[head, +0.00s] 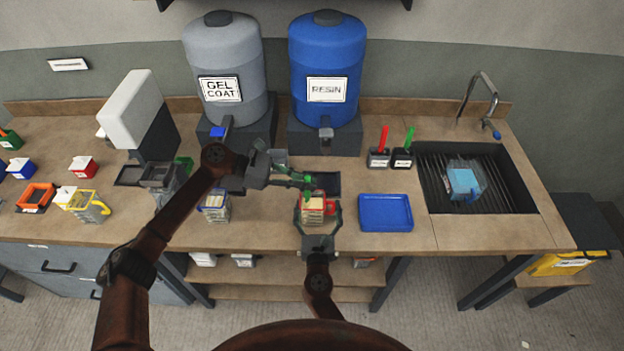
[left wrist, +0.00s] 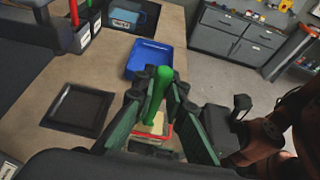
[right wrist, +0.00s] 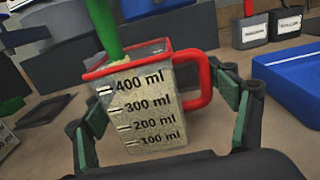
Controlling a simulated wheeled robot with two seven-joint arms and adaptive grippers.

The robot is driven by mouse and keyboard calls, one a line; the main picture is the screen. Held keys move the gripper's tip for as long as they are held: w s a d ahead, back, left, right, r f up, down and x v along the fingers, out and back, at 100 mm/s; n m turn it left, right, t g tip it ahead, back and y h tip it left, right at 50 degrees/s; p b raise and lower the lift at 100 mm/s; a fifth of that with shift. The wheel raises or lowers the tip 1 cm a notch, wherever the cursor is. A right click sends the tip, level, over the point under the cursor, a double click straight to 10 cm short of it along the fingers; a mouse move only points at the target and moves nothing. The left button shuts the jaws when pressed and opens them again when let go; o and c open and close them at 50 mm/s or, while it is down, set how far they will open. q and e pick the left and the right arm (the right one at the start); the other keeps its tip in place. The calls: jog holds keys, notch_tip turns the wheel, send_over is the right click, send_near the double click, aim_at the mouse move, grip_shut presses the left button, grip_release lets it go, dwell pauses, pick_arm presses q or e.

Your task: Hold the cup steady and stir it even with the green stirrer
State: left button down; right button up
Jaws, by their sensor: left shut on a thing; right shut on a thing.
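The cup (head: 313,206) is a clear measuring cup with a red rim and handle, upright near the front of the bench. In the right wrist view the cup (right wrist: 150,108) has black marks from 100 to 400 ml and pale, speckled contents. My right gripper (head: 318,228) is shut on the cup, one finger on each side. My left gripper (head: 300,181) is shut on the green stirrer (left wrist: 157,92) above the cup. The stirrer (right wrist: 104,30) reaches down inside the cup's rim; its lower end is hidden in the contents.
A blue tray (head: 386,212) lies right of the cup, and a sink (head: 505,190) holds a blue container. Stick holders (head: 390,157) stand behind the tray. Gel coat (head: 224,60) and resin (head: 327,60) drums stand behind.

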pick_arm(q)
jog(key=shift+d, duration=0.75)
jog(key=shift+r, duration=0.1)
notch_tip(320, 180, up, 9)
jog(key=shift+f, duration=0.2)
dwell(0.5)
jog(key=shift+r, duration=0.15)
dwell(0.5)
notch_tip(320, 180, up, 5)
jog(key=shift+f, duration=0.15)
dwell(0.3)
pick_arm(e)
jog(key=o, duration=1.7)
jog(key=shift+c, duration=0.2)
